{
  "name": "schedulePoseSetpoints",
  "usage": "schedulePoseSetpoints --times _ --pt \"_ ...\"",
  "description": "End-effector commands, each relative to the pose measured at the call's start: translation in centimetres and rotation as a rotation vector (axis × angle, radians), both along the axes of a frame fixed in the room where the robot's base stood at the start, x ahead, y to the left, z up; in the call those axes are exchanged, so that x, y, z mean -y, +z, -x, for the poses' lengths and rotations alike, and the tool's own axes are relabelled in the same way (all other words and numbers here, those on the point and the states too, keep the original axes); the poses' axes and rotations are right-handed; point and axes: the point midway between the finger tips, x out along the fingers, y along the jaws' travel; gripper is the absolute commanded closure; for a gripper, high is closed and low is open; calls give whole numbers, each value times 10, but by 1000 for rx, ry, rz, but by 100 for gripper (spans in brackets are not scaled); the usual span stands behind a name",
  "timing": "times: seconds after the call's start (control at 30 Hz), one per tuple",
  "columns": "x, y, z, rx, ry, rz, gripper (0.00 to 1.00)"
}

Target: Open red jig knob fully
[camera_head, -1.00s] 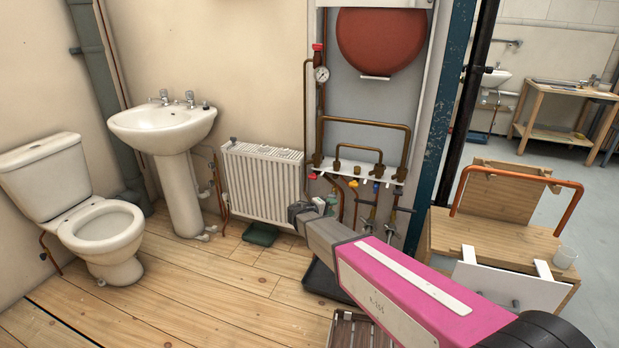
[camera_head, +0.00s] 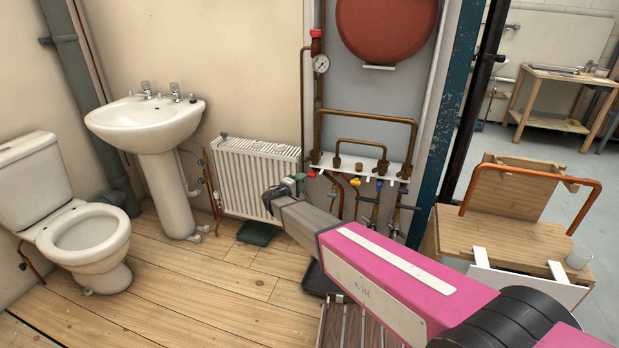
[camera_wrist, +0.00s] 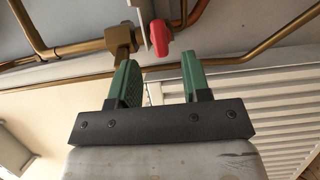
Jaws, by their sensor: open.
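The red knob (camera_wrist: 160,38) shows in the wrist view just beyond my fingertips, in line with the gap between them. It sits right of a brass fitting (camera_wrist: 120,40). My gripper (camera_wrist: 159,62) has green fingers spread apart with nothing between them. In the head view the red knob (camera_head: 311,174) is small, at the left end of the white pipe bracket (camera_head: 330,162). My gripper (camera_head: 301,180) is close to it, in front of the radiator's right edge. Whether a finger touches the knob cannot be told.
Copper pipes (camera_head: 365,119) rise from the bracket. Yellow (camera_head: 355,182) and blue (camera_head: 379,185) valve handles hang to the right of the knob. A white radiator (camera_head: 250,178) stands left of my gripper. A pressure gauge (camera_head: 321,64) and red vessel (camera_head: 386,30) are above.

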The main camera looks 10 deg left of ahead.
Motion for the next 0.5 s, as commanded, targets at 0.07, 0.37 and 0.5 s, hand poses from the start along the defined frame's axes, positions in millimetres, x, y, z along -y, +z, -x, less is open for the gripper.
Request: schedulePoseSetpoints --times 0.07,0.37,0.5 --pt "7 0 -14 1 -2 1 56" --pt "26 -1 -45 -1 -1 -1 56" --pt "29 0 -49 -1 0 -1 56"
